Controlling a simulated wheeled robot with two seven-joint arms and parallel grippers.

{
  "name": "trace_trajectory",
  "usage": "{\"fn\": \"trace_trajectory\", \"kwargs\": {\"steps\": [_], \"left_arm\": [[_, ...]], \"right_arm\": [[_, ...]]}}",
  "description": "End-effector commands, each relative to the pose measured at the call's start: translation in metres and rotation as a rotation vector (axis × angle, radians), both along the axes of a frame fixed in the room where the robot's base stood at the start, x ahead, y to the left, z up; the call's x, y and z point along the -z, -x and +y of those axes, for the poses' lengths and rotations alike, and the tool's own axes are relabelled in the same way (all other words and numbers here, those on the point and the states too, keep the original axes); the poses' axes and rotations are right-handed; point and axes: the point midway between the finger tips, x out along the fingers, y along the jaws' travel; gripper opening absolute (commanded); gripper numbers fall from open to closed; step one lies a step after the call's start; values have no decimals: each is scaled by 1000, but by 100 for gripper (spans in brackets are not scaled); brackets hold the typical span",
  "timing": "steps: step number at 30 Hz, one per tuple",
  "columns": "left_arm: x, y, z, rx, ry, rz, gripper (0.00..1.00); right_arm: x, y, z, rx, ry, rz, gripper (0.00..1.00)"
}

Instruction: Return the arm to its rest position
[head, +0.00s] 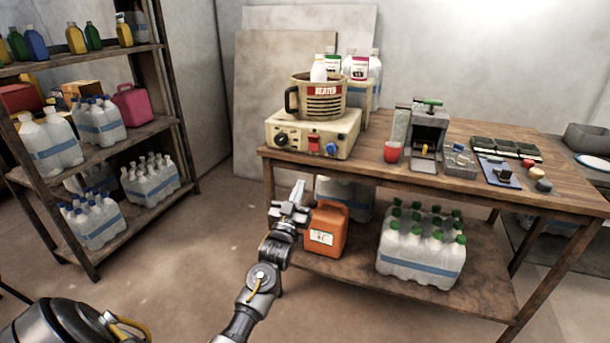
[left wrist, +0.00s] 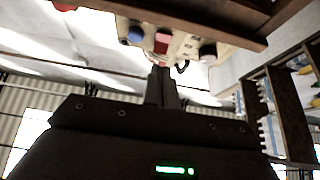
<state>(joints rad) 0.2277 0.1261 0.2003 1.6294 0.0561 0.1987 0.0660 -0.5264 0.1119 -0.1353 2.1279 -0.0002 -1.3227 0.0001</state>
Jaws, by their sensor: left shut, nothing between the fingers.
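My left gripper (head: 293,199) is shut and empty. In the head view it is raised in front of the table's left front corner, apart from the table and left of the orange jug (head: 326,229) on the lower shelf. In the left wrist view its closed fingers (left wrist: 162,78) point up toward the heater base. The left arm comes in from the bottom of the head view. My right gripper is not in view.
The wooden table (head: 375,170) carries the heated vat (head: 318,97) on its control base (head: 313,133). Bottles with green caps (head: 421,246) stand on its lower shelf. A shelf rack (head: 165,125) with bottles stands at left. Floor between rack and table is clear.

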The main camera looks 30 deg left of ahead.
Motion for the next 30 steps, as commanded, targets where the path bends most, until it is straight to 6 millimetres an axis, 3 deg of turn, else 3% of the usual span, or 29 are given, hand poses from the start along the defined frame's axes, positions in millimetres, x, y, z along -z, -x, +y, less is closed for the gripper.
{"fn": "trace_trajectory", "kwargs": {"steps": [6, 24, 30], "left_arm": [[8, 9, -4, 3, 1, 0, 0], [10, 8, -5, 3, 1, 7, 0], [38, -5, -4, -4, 43, 208, 0]], "right_arm": [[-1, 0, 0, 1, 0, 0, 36], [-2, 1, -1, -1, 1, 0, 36], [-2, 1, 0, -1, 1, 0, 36]]}}
